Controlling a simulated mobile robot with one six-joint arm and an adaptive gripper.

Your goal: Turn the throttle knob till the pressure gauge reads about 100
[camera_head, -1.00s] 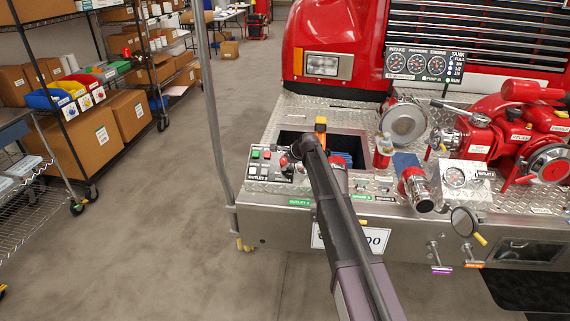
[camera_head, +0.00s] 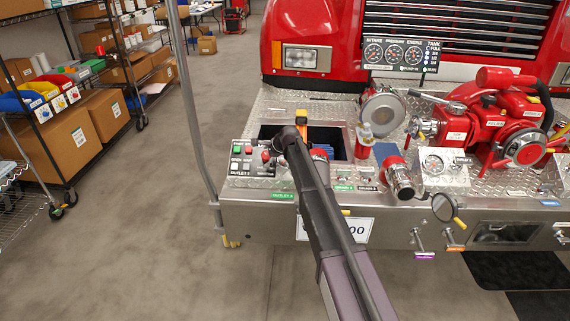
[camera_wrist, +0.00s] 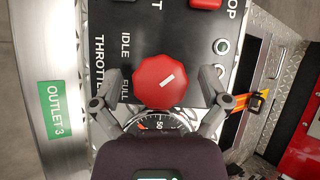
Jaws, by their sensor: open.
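The red round throttle knob (camera_wrist: 163,82) has a white pointer line and sits on the black panel beside the words IDLE, FULL and THROTTLE. My gripper (camera_wrist: 160,76) is open, with one finger on each side of the knob. A gap shows between each fingertip and the knob. In the head view the knob (camera_head: 265,156) is near the end of my arm, and my fingers are hard to make out. The pressure gauge (camera_head: 394,53) is the middle dial of the upright board; its needle is too small to read.
A small dial (camera_wrist: 158,125) marked 50 lies below the knob, partly covered by my gripper body. The panel (camera_head: 256,167) also carries green and red buttons. An open recess (camera_head: 340,140) and an orange-handled tool (camera_wrist: 256,101) are to the right.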

